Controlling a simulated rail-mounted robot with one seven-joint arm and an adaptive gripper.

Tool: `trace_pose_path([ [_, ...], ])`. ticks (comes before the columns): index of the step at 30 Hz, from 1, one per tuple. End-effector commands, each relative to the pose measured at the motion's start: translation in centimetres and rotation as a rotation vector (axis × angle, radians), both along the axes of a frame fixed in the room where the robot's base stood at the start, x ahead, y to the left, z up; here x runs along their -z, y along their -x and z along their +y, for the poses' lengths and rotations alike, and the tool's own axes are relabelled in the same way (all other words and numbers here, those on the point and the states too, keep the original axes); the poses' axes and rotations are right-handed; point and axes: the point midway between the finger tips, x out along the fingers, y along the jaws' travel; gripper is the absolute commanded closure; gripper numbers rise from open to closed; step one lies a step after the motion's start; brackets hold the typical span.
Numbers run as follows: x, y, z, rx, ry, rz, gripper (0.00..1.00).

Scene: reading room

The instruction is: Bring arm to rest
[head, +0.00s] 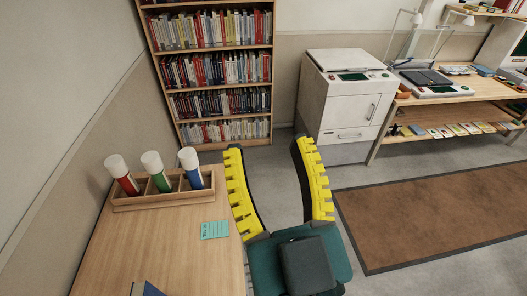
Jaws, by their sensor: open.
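My gripper (269,147) is in the lower middle of the head view, with its two yellow toothed fingers spread wide apart. It is open, and nothing shows between the fingers except floor. Its teal and dark grey body is at the bottom of the view. The left finger shows just right of the wooden table (160,245); whether it is over the table edge or beside it I cannot tell. The rest of my arm is out of view.
A wooden rack (165,202) on the table holds red, green and blue tubes with white caps. A teal card (215,230) lies near the table's right edge. A dark blue object (147,289) is cut off below. Behind stand a bookcase (267,60) and a white machine (345,100).

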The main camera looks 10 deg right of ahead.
Motion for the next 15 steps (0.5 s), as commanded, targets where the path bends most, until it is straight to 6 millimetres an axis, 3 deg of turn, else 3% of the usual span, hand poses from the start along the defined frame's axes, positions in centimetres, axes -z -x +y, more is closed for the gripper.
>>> trace_pose_path([
  [5,-0.1,0.0,0.0,-0.001,-0.002,0.003,0.45],
  [8,-2.6,0.0,0.0,-0.001,-0.003,0.003,0.45],
  [11,-6.4,0.0,0.0,-0.001,-0.006,0.003,0.45],
  [15,-13.1,0.0,0.0,-0.003,-0.012,0.003,0.45],
])
